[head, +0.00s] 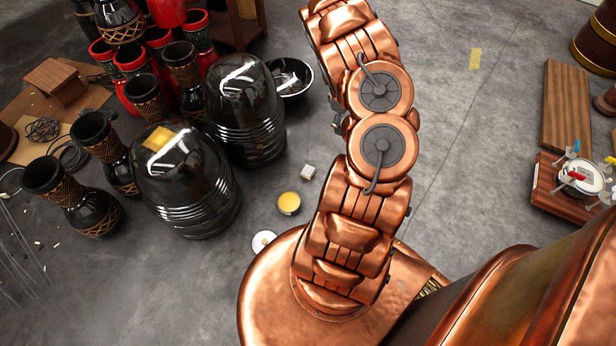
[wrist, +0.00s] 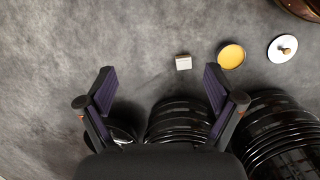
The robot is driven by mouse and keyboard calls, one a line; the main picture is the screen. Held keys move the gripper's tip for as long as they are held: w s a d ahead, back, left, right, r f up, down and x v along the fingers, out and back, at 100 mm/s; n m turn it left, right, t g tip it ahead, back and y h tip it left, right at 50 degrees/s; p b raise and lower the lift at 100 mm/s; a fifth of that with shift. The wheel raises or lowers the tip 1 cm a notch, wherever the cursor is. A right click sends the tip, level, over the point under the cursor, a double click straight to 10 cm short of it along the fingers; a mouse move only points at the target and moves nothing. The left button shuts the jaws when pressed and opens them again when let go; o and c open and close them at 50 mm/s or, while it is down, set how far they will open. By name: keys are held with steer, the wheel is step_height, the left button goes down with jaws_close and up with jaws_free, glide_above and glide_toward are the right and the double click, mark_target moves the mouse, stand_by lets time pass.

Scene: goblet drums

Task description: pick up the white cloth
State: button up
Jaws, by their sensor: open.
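A small whitish square thing (head: 308,172) lies on the grey floor, left of my arm in the head view. It also shows in the wrist view (wrist: 183,62), above the middle. It looks like a compact folded cloth, but it is too small to be sure. My gripper (wrist: 158,70) is open and empty, with its two dark fingers spread wide. In the wrist view the whitish thing appears beyond the fingertips, a little right of the midline, apart from both fingers. In the head view my arm mostly hides the gripper.
Near the whitish thing are a round yellow tin (head: 289,203) and a white disc with a knob (wrist: 283,48). Large glossy black drums (head: 185,185) (head: 244,110) and a black bowl (head: 291,78) stand left of my arm.

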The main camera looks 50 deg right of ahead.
step_height(320, 180, down, 19)
steer(key=a+n+t+y+b, duration=0.1)
steer(key=t+y+b, duration=0.1)
steer(key=b, duration=0.3)
steer(key=t+b, duration=0.4)
steer(key=b, duration=0.1)
glide_toward(308, 171)
step_height(308, 171, down, 2)
steer(key=shift+w+d+f+n+y+b, duration=0.2)
steer(key=shift+w+f+b, duration=0.1)
steer(key=shift+f, duration=0.1)
steer(key=shift+w+d+f+n+y+b, duration=0.1)
steer(key=shift+w+f+n+y+b, duration=0.1)
steer(key=shift+f+b, duration=0.15)
steer(key=shift+b+x, duration=2.25)
steer(key=shift+x, duration=1.15)
steer(key=shift+w+r, duration=0.1)
steer(key=shift+w, duration=0.05)
steer(key=shift+c, duration=0.2)
steer(key=c, duration=1.3)
step_height(308, 171, up, 10)
steer(key=p, duration=0.5)
